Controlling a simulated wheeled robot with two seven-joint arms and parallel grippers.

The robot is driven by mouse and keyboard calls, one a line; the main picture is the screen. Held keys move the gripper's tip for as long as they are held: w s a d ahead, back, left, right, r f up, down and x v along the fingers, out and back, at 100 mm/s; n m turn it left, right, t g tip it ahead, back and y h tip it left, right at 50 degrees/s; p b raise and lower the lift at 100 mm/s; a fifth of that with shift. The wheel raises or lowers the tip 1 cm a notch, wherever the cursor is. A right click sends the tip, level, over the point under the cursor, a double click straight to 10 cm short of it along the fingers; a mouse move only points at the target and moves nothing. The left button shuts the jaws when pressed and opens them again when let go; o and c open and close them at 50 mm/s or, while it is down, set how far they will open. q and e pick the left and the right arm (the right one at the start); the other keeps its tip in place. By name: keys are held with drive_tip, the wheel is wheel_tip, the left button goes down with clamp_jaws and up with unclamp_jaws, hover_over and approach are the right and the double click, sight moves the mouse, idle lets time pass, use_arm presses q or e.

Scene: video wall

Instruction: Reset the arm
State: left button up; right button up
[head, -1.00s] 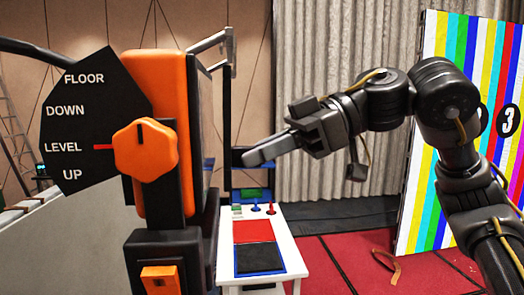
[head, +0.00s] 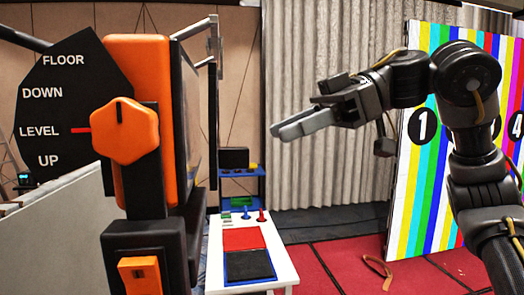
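My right gripper (head: 275,131) is held out in the air in the middle of the head view, at the end of my bent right arm (head: 466,80). Its two grey fingers point left and lie close together with no clear gap between them. Nothing shows in them. It is apart from the orange knob (head: 125,130) and above the white table. My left gripper is not in view.
A black dial plate (head: 58,105) reads FLOOR, DOWN, LEVEL, UP, with a red mark at LEVEL. A white table (head: 215,262) bears a red pad (head: 243,238) and a black pad (head: 249,265). A colour-striped panel (head: 411,175) stands right, behind my arm. Red carpet is mostly clear.

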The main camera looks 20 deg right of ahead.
drive_tip(key=shift+v, duration=1.85)
